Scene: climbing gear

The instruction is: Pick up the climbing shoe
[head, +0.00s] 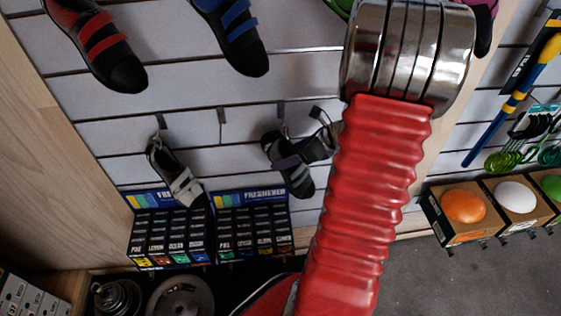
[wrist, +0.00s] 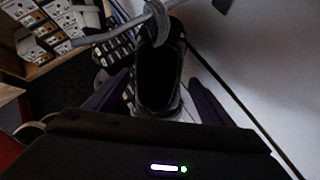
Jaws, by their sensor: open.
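A dark grey climbing shoe (head: 299,178) with light straps hangs from a hook on the slatted wall, left of my arm in the head view. In the wrist view the shoe (wrist: 160,78) hangs by a loop, its dark opening facing the camera. My gripper (wrist: 160,90) is open, with one purple finger on each side of the shoe. Whether the fingers touch it cannot be told. In the head view part of my gripper (head: 303,153) shows by the shoe; my red arm hides the rest.
A second grey shoe (head: 174,173) hangs to the left. Freshener boxes (head: 252,225) stand just below the shoes. Red-strapped (head: 98,42) and blue-strapped (head: 233,30) shoes hang above. A grey metal hook rod (wrist: 120,30) crosses above the shoe in the wrist view.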

